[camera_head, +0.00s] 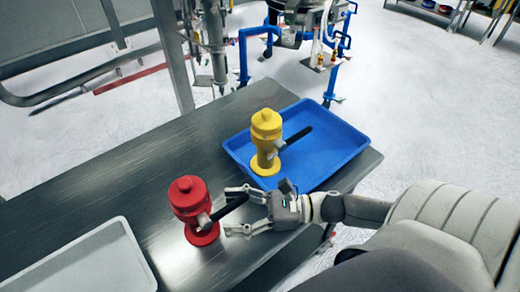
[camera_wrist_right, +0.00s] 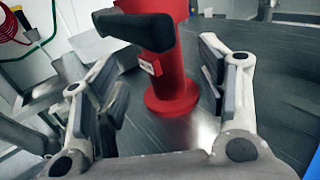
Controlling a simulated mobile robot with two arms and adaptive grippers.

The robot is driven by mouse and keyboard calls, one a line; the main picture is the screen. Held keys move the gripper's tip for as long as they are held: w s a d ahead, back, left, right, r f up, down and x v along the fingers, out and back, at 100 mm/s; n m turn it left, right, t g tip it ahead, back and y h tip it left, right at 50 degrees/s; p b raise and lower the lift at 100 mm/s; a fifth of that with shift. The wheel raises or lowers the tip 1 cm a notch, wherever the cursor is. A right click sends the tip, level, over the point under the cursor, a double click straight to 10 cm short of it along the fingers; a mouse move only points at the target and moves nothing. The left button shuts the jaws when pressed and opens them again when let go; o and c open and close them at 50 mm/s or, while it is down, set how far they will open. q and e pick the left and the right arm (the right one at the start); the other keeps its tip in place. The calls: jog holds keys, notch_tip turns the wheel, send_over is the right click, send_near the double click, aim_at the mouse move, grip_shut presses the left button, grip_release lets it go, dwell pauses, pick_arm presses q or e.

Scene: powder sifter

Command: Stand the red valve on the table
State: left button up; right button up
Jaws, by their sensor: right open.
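The red valve (camera_head: 187,200) stands upright on the dark table (camera_head: 130,190), with its black handle pointing right toward my right gripper. My right gripper (camera_head: 228,210) is open, its fingertips just right of the red valve in the head view. In the right wrist view, the red valve (camera_wrist_right: 172,85) is between and beyond the open fingers (camera_wrist_right: 165,95). Its base rests on the table, and its black handle crosses the upper part of the view. I see no finger closed on it. My left gripper is not in view.
A blue tray (camera_head: 340,158) sits at the table's right end with a yellow valve (camera_head: 265,140) upright in it. A white tray (camera_head: 95,262) lies at the lower left. Piping and metal equipment (camera_head: 215,45) stand behind the table. Bare table lies left of the red valve.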

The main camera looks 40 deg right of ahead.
jog(key=shift+b+v, duration=0.3)
jog(key=shift+v, duration=2.6)
